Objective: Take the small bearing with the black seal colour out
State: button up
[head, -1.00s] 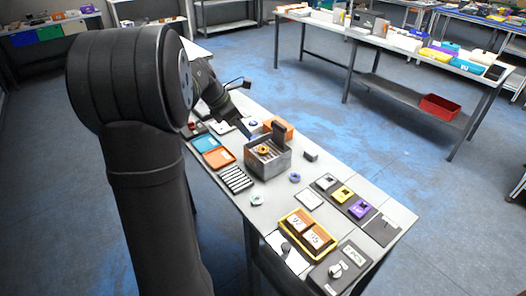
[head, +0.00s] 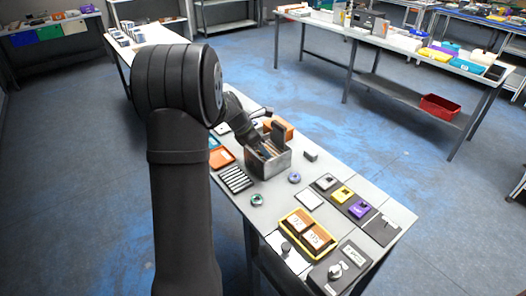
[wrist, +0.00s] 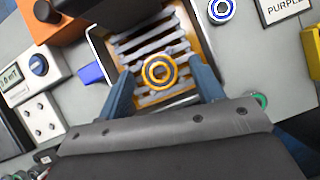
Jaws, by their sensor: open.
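My gripper (head: 262,150) reaches down into the open grey metal box (head: 270,170). In the wrist view its two blue fingers (wrist: 163,88) are apart, one on each side of a bearing with an orange-yellow ring (wrist: 160,72). That bearing lies on the slatted floor of the box; I cannot tell whether the fingers touch it. A bearing with a blue-purple ring (head: 294,177) lies on the table right of the box. One with a green ring (head: 257,200) lies in front. I cannot make out a black-sealed bearing.
The box walls stand close around my fingers. Orange tray (head: 221,158) and a striped rack (head: 236,179) lie left of the box. Colored label blocks (head: 343,193) and a yellow tray (head: 294,217) lie to the right. An orange bin (wrist: 40,20) stands beside the box.

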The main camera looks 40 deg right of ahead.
jog(key=c, duration=1.2)
jog(key=shift+o, duration=0.2)
